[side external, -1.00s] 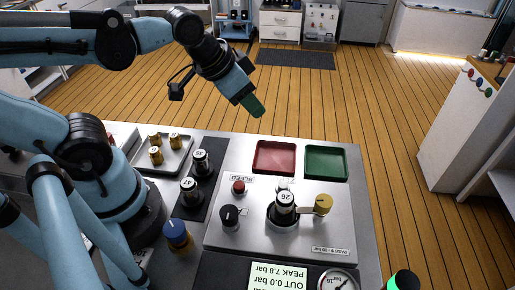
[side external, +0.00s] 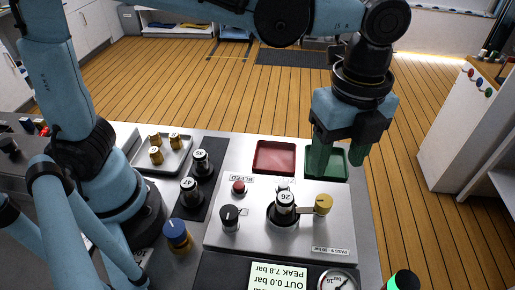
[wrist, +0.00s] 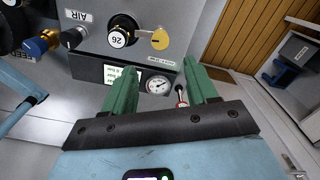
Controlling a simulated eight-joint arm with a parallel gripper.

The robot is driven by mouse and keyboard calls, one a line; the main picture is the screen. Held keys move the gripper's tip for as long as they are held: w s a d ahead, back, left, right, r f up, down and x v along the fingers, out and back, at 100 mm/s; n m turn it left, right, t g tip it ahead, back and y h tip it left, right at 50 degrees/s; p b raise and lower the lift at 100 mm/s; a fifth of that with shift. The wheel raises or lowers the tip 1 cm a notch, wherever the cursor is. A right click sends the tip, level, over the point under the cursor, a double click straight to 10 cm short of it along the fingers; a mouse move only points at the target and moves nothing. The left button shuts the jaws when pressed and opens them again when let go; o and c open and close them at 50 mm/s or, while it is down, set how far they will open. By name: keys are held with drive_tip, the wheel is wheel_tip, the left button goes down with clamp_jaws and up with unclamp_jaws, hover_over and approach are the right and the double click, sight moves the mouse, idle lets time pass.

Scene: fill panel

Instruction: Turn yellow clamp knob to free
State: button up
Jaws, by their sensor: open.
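The yellow clamp knob (side external: 323,204) stands on the grey panel, just right of the bottle labelled 26 (side external: 284,202), which sits in a dark round holder. A flat clamp arm (side external: 305,210) lies between them. In the wrist view the yellow knob (wrist: 160,39) is upper centre, beyond the fingers, beside the 26 bottle (wrist: 118,38). My gripper (side external: 340,168) is open and empty, with green fingers pointing down. In the side view it appears above the yellow knob and in front of the green tray; it touches neither visibly. The wrist view also shows the spread fingers (wrist: 160,82).
A red tray (side external: 275,157) and a green tray (side external: 338,165) lie at the panel's back. The display (side external: 277,275) and gauge (side external: 338,280) are at the front.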

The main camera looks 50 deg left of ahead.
sight(324, 200)
wheel_tip(324, 200, down, 11)
drive_tip(key=shift+r, duration=0.1)
idle(0.4)
drive_tip(key=shift+c, duration=0.3)
drive_tip(key=c, duration=1)
